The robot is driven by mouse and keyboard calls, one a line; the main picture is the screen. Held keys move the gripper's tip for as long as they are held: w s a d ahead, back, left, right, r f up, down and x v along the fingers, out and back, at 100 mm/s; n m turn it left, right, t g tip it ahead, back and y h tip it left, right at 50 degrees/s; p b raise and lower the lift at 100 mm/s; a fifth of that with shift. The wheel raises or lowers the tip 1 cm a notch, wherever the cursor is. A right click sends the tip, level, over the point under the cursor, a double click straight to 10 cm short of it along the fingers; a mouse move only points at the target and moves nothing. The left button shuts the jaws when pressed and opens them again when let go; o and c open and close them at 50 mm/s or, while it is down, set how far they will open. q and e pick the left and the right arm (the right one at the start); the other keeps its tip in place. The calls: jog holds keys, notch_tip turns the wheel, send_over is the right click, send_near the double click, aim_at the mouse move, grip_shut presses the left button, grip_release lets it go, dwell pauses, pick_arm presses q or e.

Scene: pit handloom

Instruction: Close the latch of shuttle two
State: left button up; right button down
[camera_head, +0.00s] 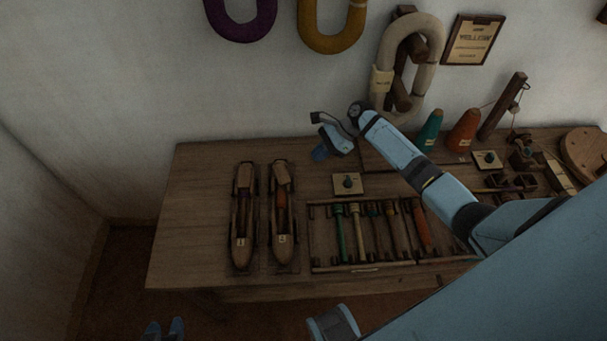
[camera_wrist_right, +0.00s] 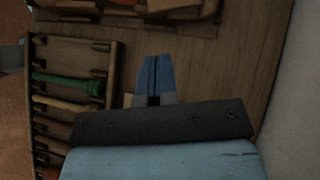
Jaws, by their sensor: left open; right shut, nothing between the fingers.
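Two long wooden boat-shaped shuttles lie side by side on the bench (camera_head: 200,262) at its left. The left shuttle (camera_head: 243,218) has a dark purple thread part, and the right shuttle (camera_head: 282,215) an orange-brown one. Each has a small pale label, too small to read surely, and I cannot make out the latch state. My right gripper (camera_head: 320,153) is above the bench's back edge, right of and behind the shuttles, shut and empty. Its blue fingers show together in the right wrist view (camera_wrist_right: 157,78). My left gripper (camera_head: 164,328) is open and empty, low in front of the bench.
A rack of coloured bobbins (camera_head: 310,240) lies right of the shuttles; it also shows in the right wrist view (camera_wrist_right: 110,75). A small plate with a dark knob (camera_head: 346,184) sits behind it. Cones (camera_head: 464,131) stand further right. The bench's left end is clear.

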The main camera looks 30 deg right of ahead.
aim_at(282, 177)
jog(key=b+x, duration=0.1)
jog(key=x, duration=0.8)
jog(key=shift+w+a+f, duration=0.1)
jog(key=shift+a+f, duration=0.1)
jog(key=shift+f, duration=0.05)
pick_arm(q)
jog(key=shift+a+f, duration=0.25)
jog(key=shift+f, duration=0.35)
